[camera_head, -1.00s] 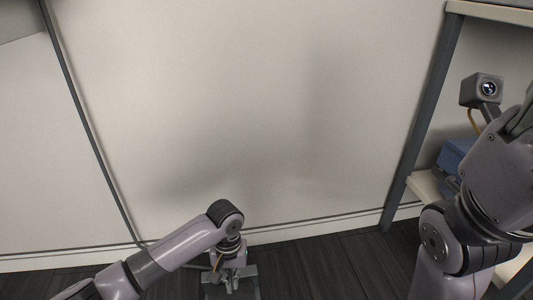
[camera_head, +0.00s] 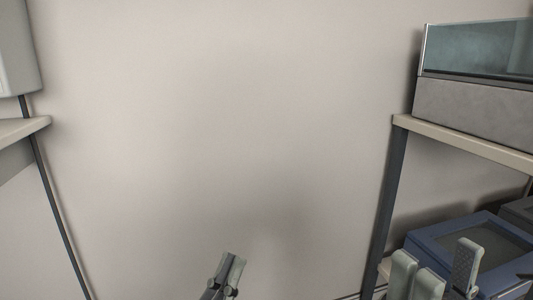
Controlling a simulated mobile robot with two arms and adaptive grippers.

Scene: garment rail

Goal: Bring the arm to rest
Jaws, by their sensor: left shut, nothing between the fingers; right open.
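My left gripper (camera_head: 228,275) shows at the bottom of the view, left of the middle, in front of the bare wall. Its grey fingers point up and are together, with nothing between them. My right gripper (camera_head: 443,272) is at the bottom right, in front of the lower shelf and the blue box. Its pale grey fingers point up and stand apart, with nothing seen between them. The arm links below both grippers are out of view.
A rack on the right has an upper shelf (camera_head: 470,145) bearing a glass-fronted grey box (camera_head: 470,100). A blue box (camera_head: 425,240) sits lower, close behind my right gripper. A left shelf (camera_head: 25,128) bears a pale box (camera_head: 15,50). The wall (camera_head: 220,130) between is clear.

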